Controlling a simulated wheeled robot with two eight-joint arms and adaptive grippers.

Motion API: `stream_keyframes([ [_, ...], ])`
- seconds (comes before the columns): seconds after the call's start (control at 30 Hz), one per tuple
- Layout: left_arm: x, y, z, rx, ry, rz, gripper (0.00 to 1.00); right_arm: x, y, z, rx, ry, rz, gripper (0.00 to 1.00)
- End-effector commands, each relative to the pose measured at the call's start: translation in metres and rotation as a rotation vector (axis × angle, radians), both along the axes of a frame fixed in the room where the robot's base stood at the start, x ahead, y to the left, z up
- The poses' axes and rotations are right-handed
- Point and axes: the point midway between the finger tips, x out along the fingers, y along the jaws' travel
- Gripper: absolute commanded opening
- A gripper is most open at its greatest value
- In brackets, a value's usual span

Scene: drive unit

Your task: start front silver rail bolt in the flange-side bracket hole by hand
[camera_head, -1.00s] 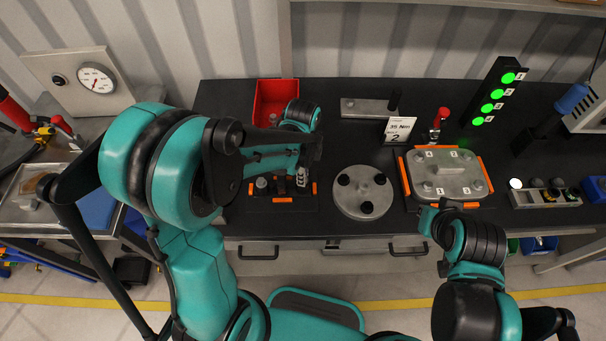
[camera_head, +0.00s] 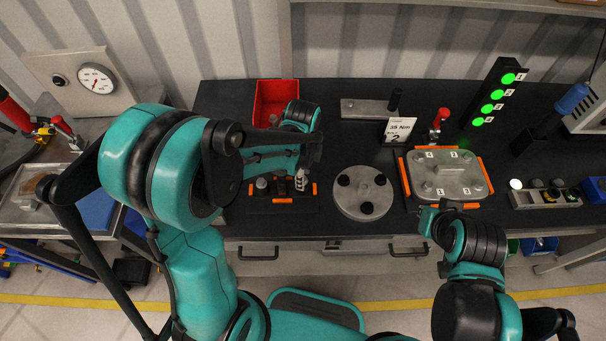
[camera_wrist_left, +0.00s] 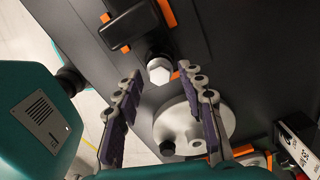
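A silver hex-headed bolt (camera_wrist_left: 159,70) shows in the left wrist view, head toward the camera, beside a dark fixture (camera_wrist_left: 128,28) with orange edges. My left gripper (camera_wrist_left: 160,76) is open, with a purple-padded finger on each side of the bolt head and a visible gap to both. How deep the bolt sits, and the hole under it, are hidden. In the head view my left gripper (camera_head: 301,180) is low over the right part of the orange-edged fixture (camera_head: 284,200), which my arm partly covers. My right gripper (camera_head: 436,210) is by the front left corner of the silver cover; its fingers are unclear.
A round grey flange (camera_head: 362,205) with black knobs stands right of the fixture. The silver cover (camera_head: 447,175) sits between orange strips further right. A red bin (camera_head: 274,97), a torque sign (camera_head: 398,130) and a red-handled clamp (camera_head: 439,122) are behind.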

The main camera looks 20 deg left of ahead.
Motion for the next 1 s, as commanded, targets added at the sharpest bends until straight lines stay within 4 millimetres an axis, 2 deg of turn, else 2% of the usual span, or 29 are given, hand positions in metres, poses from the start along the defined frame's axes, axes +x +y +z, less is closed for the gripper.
stream_keyframes([
  [0.17,0.000,0.000,0.000,0.000,0.000,0.046,0.40,0.000,0.000,-0.001,0.000,0.000,0.000,0.00],
  [0.8,0.000,0.000,0.000,0.000,0.000,1.076,0.40,0.000,0.000,-0.015,0.000,0.000,0.000,0.00],
  [1.0,0.001,0.000,0.001,0.000,0.000,1.156,0.40,0.000,0.000,-0.015,0.000,0.000,0.000,0.00],
])
